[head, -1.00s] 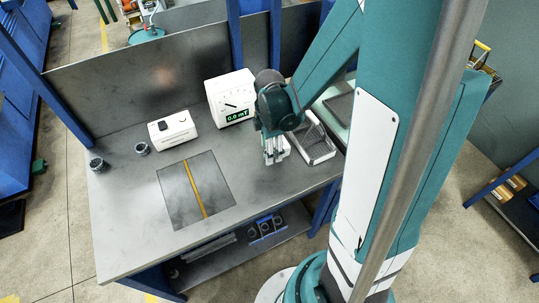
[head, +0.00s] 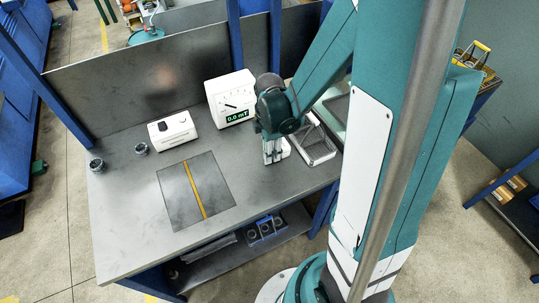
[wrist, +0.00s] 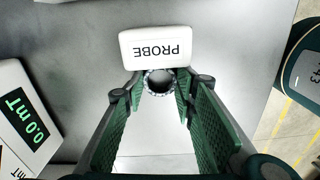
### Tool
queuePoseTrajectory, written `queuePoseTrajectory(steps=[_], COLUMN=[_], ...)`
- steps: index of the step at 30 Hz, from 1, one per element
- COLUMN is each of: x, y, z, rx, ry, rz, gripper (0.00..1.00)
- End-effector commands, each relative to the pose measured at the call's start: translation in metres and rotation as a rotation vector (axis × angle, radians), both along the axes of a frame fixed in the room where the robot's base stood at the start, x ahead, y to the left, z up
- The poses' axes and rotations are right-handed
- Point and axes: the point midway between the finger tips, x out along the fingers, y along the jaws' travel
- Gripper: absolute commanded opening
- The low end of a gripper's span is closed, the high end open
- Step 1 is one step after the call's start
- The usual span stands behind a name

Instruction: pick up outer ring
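My gripper (wrist: 160,84) is open, pointing down over the right part of the grey bench. In the wrist view a small metallic ring (wrist: 148,84) lies between the two green-padded fingertips, with clear space between the pads. It sits right in front of a white block marked PROBE (wrist: 158,47). I cannot tell whether this ring is the outer ring. In the head view my gripper (head: 272,160) hides the ring and partly hides the white block (head: 285,149). Two dark round parts, one at the far left (head: 97,165) and one nearby (head: 142,149), stand on the bench.
A white meter reading 0.0 mT (head: 231,98) stands behind my gripper. A wire-sided tray (head: 319,154) is close on its right. A white box (head: 171,131) and a dark mat with a yellow stripe (head: 170,205) lie left. A blue holder (head: 264,229) sits on the lower shelf.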

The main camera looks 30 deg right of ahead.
Motion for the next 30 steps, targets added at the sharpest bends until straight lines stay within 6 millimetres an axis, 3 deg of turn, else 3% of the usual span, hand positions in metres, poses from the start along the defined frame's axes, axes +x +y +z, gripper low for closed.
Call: queuePoseTrajectory(steps=[17,30], x=[0.0,0.0], y=[0.0,0.0], z=[0.006,0.045], rx=[0.0,0.0], ry=[0.0,0.0], rz=[0.0,0.0], gripper=[0.13,0.13])
